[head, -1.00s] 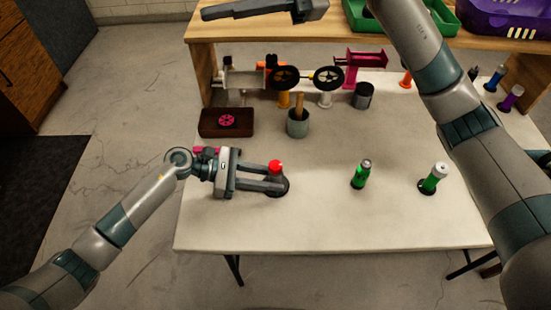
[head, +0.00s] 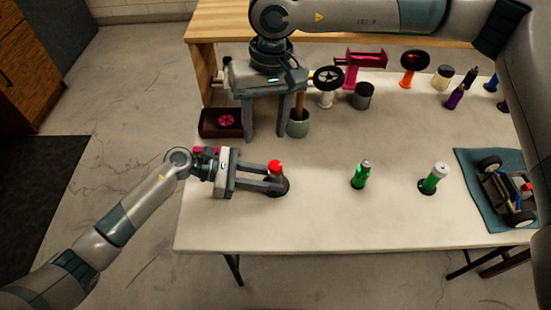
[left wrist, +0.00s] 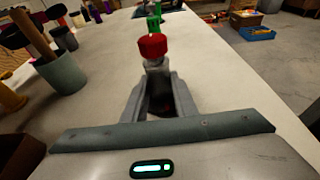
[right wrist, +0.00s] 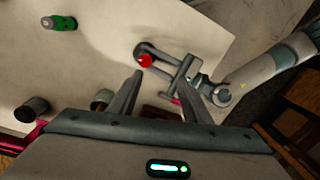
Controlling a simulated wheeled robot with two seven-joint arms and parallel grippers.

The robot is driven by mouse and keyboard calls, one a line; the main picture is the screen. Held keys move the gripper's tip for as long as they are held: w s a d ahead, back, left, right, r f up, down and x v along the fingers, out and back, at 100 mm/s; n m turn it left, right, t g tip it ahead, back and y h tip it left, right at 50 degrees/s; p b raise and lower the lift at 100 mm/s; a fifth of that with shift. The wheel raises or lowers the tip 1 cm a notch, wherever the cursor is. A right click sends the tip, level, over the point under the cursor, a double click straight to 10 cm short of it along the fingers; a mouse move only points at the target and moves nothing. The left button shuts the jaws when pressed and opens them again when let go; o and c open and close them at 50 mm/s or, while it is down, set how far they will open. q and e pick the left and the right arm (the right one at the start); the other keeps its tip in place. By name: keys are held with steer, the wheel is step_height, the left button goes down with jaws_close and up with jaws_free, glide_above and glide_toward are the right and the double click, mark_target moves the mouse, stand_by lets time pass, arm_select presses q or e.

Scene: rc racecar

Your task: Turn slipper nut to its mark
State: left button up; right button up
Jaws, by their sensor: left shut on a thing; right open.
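My left gripper (head: 272,179) is shut on a small red-capped bottle (head: 276,165) that stands upright on a dark round base near the table's front left. In the left wrist view its red cap (left wrist: 152,46) rises above the fingers, which close on its grey body. My right gripper (head: 265,132) points down, open and empty, above the table behind the bottle; the bottle also shows in the right wrist view (right wrist: 145,60), beyond the fingertips. An RC car (head: 510,192) lies on a blue mat (head: 477,208) at the right. I cannot make out a slipper nut or its mark.
A dark tray with a pink gear (head: 226,121) and a grey cup with a wooden handle (head: 298,128) stand beside my right gripper. A pink stand (head: 365,62) is at the back.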

mark_target(275, 165)
steer(key=shift+w+d+f+n+t+h, duration=0.15)
steer(key=shift+w+d+f+h, duration=0.1)
steer(key=shift+d, duration=0.35)
steer(key=shift+w+d+f+n+t+h, duration=0.15)
steer(key=shift+w+d+h, duration=0.1)
steer(key=shift+d, duration=0.3)
steer(key=shift+f, duration=0.1)
step_height(275, 165, down, 12)
steer(key=shift+r, duration=0.1)
steer(key=shift+c, duration=0.5)
steer(key=c, duration=0.9)
